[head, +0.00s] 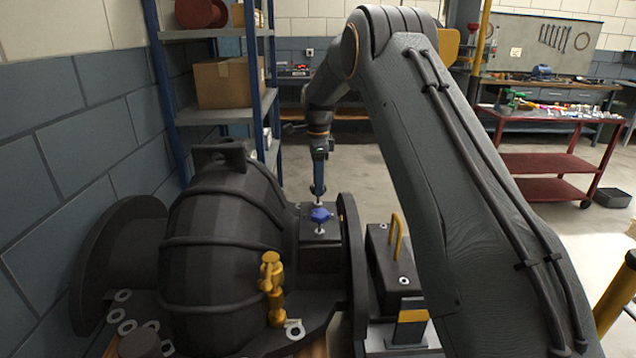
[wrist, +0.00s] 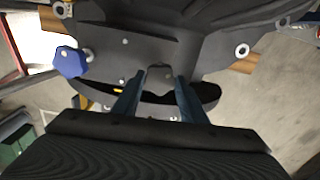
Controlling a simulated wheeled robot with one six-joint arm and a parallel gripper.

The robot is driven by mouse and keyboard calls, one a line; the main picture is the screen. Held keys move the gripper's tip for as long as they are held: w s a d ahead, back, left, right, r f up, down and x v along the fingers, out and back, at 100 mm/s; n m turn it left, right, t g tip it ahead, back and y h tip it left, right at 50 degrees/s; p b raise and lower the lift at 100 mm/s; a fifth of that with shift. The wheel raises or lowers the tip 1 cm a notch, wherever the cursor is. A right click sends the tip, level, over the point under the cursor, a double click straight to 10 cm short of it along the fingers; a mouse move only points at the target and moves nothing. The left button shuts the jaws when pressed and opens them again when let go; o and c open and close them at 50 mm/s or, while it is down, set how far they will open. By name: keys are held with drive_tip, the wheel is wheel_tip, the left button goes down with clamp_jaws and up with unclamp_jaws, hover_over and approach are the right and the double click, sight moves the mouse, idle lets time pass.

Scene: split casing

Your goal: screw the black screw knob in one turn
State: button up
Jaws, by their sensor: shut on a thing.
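The black screw knob (wrist: 160,75) sits between my two blue fingers in the wrist view, at the casing's flange. My gripper (wrist: 160,85) is shut on it. In the head view my gripper (head: 318,188) points straight down over the far side of the dark casing (head: 225,250). The black knob cannot be made out clearly there. A blue knob (head: 320,214) stands on a short stem nearer the camera, and it also shows left of my fingers in the wrist view (wrist: 70,62).
A yellow valve fitting (head: 272,290) stands on the casing's near side. A dark block with a yellow handle (head: 397,240) is to its right. A blue shelf with a cardboard box (head: 222,83) stands behind. A red cart (head: 545,163) is at the far right, with open floor before it.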

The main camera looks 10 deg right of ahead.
drive_tip(key=m, duration=0.7)
drive_tip(key=shift+r, duration=0.15)
drive_tip(key=m, duration=0.3)
drive_tip(key=shift+m, duration=2.3)
drive_tip(key=o, duration=1.1)
drive_tip(key=shift+c, duration=0.2)
drive_tip(key=shift+r+b, duration=0.8)
drive_tip(key=shift+r, duration=3.05)
